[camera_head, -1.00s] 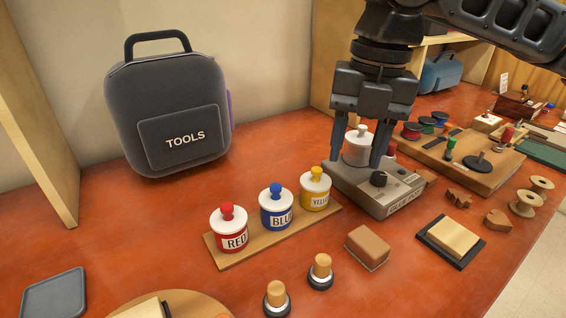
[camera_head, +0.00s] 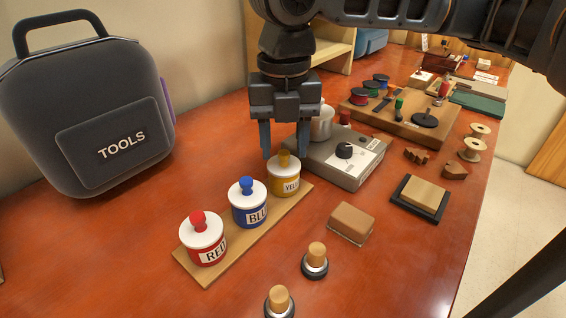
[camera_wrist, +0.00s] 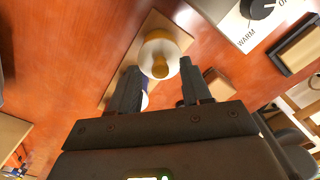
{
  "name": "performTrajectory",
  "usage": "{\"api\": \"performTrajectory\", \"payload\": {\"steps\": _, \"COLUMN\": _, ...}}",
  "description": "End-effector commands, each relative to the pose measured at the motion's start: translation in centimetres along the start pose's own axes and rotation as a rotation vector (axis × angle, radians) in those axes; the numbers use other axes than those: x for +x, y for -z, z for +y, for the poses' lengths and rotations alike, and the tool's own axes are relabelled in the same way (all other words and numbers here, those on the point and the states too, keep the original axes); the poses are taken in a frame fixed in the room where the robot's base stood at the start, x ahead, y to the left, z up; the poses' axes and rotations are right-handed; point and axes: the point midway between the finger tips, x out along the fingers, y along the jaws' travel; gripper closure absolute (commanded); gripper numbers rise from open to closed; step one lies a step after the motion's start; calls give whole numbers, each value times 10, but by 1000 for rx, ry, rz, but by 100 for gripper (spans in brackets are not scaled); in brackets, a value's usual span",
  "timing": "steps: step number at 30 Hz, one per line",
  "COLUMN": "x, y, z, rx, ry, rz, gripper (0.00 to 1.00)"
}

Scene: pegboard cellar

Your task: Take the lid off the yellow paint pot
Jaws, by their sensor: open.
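The yellow paint pot (camera_head: 285,182) stands at the far right end of a wooden board (camera_head: 192,270), its white lid (camera_head: 283,165) with a yellow knob (camera_head: 283,157) in place. In the wrist view the lid (camera_wrist: 174,56) and its yellow knob (camera_wrist: 160,69) show just beyond the fingertips. My gripper (camera_head: 285,152) is open and empty, pointing down above the yellow pot, its fingers on either side of the knob in the head view. In the wrist view my gripper (camera_wrist: 160,80) has nothing between its fingers that I can see as held.
The blue pot (camera_head: 249,208) and red pot (camera_head: 203,245) stand beside it on the same board. A grey glue-pot warmer (camera_head: 345,160) with a metal pot (camera_head: 321,122) stands close to the right. A dark tools bag (camera_head: 85,110) stands at the left. The table's front left is clear.

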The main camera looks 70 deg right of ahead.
Motion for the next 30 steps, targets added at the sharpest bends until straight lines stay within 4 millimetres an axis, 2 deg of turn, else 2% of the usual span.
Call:
{"api": "performTrajectory", "payload": {"steps": 3, "x": 12, "y": 0, "z": 0, "rx": -1, "ry": 0, "rz": 1, "gripper": 52}}
{"api": "performTrajectory", "payload": {"steps": 11, "x": 14, "y": 0, "z": 0, "rx": -1, "ry": 0, "rz": 0, "gripper": 52}}
{"api": "performTrajectory", "payload": {"steps": 26, "x": 13, "y": 0, "z": 0, "rx": -1, "ry": 0, "rz": 0, "gripper": 99}}
{"api": "performTrajectory", "payload": {"steps": 30, "x": 13, "y": 0, "z": 0, "rx": -1, "ry": -1, "rz": 0, "gripper": 100}}
